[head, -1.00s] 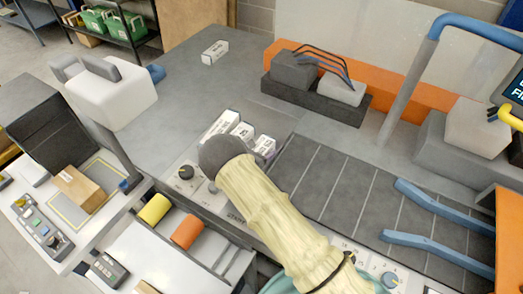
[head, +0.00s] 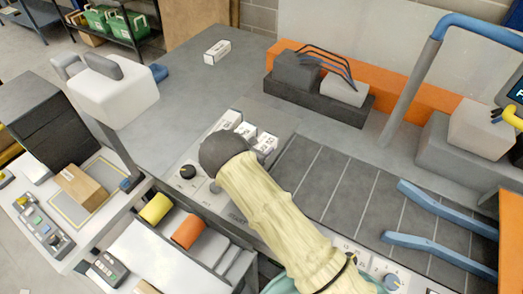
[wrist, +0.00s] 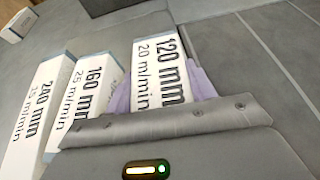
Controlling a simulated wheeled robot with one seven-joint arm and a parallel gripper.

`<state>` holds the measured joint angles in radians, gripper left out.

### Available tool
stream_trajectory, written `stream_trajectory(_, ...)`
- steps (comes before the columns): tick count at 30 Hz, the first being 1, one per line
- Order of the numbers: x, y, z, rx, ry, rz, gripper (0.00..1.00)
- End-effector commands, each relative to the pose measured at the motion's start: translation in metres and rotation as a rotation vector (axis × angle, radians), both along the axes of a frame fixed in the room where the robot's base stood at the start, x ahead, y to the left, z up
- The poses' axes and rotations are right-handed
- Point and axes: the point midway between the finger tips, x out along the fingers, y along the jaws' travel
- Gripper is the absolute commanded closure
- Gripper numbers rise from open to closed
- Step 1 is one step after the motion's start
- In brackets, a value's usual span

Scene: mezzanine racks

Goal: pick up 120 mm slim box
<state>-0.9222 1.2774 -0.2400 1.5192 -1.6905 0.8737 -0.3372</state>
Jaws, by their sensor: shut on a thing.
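The 120 mm slim box (wrist: 160,70) is white with black print reading "120 mm 20 m/min". In the wrist view it stands between the two lavender fingers of my gripper (wrist: 163,88), which is shut on it. In the head view the top of this box (head: 267,142) shows just past my arm, which hides most of the gripper. Beside it on the left in the wrist view are a 160 mm box (wrist: 88,95) and a 240 mm box (wrist: 40,115), both white. I cannot tell whether the held box touches the surface below.
Another small white box (head: 216,52) lies farther back on the grey worktop (head: 240,85). A dark block with cables (head: 318,100) stands behind. Blue rails (head: 440,245) and a slatted dark bed (head: 335,185) lie to the right.

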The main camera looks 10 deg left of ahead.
Motion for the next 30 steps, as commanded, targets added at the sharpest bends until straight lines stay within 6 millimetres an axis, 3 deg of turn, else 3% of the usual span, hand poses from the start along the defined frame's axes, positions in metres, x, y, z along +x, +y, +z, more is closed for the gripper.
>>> stream_trajectory(15, 0.000, 0.000, 0.079, 0.001, -0.003, 0.000, 0.76)
stream_trajectory(30, 0.000, 0.000, 0.087, -0.002, 0.000, -0.001, 0.76)
